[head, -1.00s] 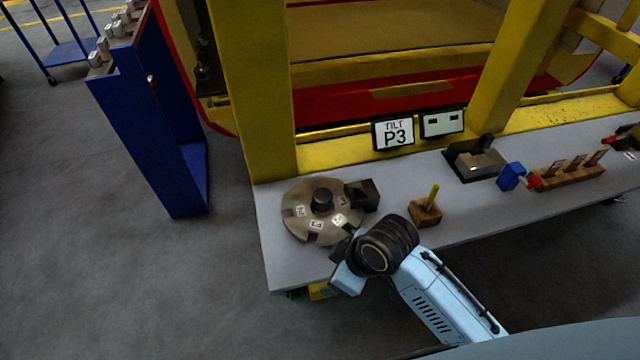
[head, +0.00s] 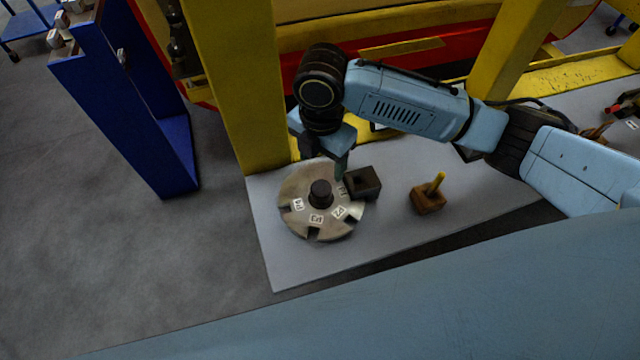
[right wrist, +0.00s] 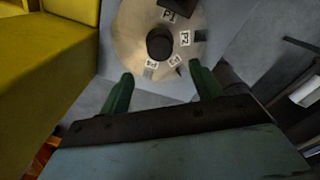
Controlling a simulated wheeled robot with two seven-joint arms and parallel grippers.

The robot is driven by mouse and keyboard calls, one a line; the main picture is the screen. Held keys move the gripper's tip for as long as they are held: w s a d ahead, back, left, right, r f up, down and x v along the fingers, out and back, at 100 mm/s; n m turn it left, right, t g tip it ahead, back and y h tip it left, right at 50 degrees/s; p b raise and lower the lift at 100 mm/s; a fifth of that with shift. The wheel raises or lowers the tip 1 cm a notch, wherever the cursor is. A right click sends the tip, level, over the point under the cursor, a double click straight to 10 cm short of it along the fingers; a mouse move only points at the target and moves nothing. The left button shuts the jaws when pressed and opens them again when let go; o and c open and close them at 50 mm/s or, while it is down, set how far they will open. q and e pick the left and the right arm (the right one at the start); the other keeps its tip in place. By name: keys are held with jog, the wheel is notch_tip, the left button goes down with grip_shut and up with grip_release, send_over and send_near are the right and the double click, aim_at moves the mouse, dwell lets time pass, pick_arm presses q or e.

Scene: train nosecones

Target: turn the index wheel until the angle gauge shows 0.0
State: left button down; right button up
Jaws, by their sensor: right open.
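The index wheel (head: 292,222) is a round metal disc with notches and labels P1 to P4, lying on the grey bench. A dark hub knob (head: 320,192) stands at its centre. My right gripper (head: 325,160) is open above the wheel's far edge, with one finger near the dark block. In the right wrist view, its two green fingers (right wrist: 160,78) are spread and empty, and the wheel (right wrist: 130,35) with its knob (right wrist: 160,44) lies beyond them. The angle gauge and its reading are not visible. My left gripper is not in view.
A dark block (head: 364,183) sits at the wheel's right rim. A wooden block with a yellow peg (head: 428,198) stands further right. A yellow post (head: 232,85) rises behind the wheel. A blue stand (head: 130,110) is at left. The bench front (head: 300,265) is clear.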

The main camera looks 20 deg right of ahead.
aim_at(321, 188)
notch_tip(321, 188, down, 10)
jog(key=shift+f, duration=0.8)
jog(key=shift+c, duration=0.3)
